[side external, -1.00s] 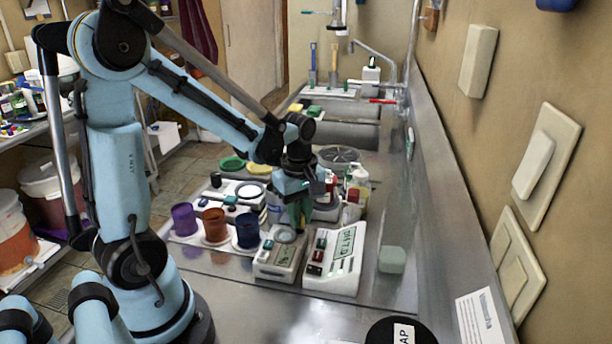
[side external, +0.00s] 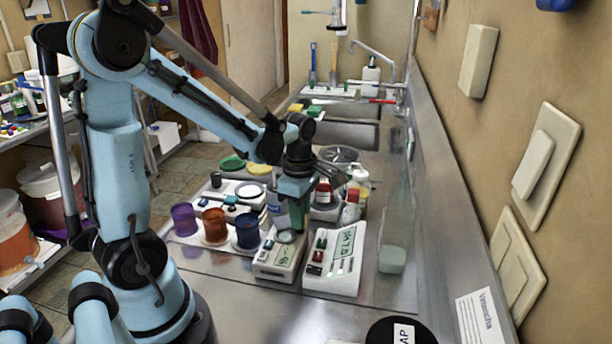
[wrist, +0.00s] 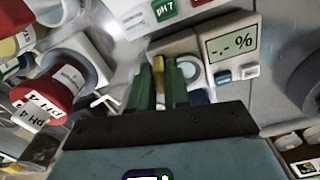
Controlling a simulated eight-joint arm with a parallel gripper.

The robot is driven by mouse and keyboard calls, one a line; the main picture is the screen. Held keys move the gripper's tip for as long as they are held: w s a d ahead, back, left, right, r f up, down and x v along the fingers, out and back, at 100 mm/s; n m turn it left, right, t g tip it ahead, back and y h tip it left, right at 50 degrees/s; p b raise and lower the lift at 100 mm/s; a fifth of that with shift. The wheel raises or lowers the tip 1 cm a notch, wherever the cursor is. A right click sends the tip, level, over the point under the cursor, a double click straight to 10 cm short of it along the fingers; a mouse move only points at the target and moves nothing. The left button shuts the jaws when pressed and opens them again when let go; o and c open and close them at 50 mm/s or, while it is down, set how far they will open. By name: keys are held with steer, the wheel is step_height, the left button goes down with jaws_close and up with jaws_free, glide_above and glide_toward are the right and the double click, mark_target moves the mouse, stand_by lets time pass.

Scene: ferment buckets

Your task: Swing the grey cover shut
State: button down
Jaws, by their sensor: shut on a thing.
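The percent meter (side external: 278,259) is a small pale box on the steel counter, with a round sample well that also shows in the wrist view (wrist: 190,70). My gripper (side external: 297,216) points down at the meter's far end. In the wrist view its two green fingers (wrist: 160,84) are shut on a small mustard-yellow tab (wrist: 153,77) beside the well. I cannot tell if this tab belongs to the grey cover. The cover itself does not show clearly, and my fingers hide that end of the meter. The well shows uncovered.
A larger white meter (side external: 335,258) stands close to the right. Purple (side external: 184,219), orange (side external: 215,225) and blue (side external: 247,231) cups stand to the left. Bottles (side external: 357,185) crowd behind; a red-capped pH 4 bottle (wrist: 50,95) is near my fingers. The front counter is mostly clear.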

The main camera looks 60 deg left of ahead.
steer(key=n, duration=0.5)
steer(key=shift+n, duration=0.3)
steer(key=n, duration=0.5)
steer(key=shift+n, duration=0.4)
steer(key=c, duration=1.2)
jaws_free()
steer(key=shift+r, duration=6.05)
